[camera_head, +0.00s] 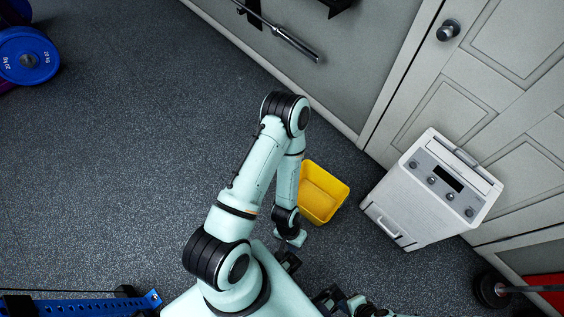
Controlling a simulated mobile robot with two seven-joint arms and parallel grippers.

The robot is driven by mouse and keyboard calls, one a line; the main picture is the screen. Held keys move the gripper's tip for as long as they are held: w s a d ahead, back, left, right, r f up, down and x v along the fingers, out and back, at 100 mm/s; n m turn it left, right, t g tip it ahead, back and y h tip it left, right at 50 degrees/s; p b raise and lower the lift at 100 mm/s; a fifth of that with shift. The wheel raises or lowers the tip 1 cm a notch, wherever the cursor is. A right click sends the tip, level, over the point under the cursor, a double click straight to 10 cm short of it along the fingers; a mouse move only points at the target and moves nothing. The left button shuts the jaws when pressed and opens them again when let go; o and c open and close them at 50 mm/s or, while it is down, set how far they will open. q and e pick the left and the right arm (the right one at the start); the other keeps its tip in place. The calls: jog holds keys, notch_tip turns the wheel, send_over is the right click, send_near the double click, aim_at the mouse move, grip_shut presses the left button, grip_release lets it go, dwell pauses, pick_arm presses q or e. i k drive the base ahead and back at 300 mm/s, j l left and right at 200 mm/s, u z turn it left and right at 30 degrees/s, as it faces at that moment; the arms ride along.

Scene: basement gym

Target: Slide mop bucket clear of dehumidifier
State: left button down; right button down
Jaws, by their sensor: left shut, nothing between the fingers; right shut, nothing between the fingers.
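The yellow mop bucket (318,191) stands on the dark floor, open side up. The white dehumidifier (416,200) stands just right of it, with a grey control panel on top and a narrow strip of floor between them in this view. My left arm bends over the floor, and its forearm covers part of the bucket's left edge. My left gripper (287,262) is below and left of the bucket, shut and empty, apart from it. My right gripper (329,297) is at the bottom edge, shut and empty, well away from the bucket and partly cut off.
A panelled door (478,88) and grey wall stand behind the dehumidifier. A barbell (507,289) lies at bottom right. Blue weight plates (27,56) are at top left, and a blue rack beam (80,304) is at bottom left. The floor left of my arm is clear.

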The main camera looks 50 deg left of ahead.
aim_at(320, 195)
jog(key=k+j, duration=0.1)
jog(key=j, duration=0.45)
jog(key=k+j, duration=0.1)
jog(key=j, duration=0.4)
jog(key=k+j, duration=0.15)
jog(key=j, duration=0.4)
jog(key=k+j, duration=0.1)
jog(key=j, duration=0.4)
jog(key=k+j, duration=0.2)
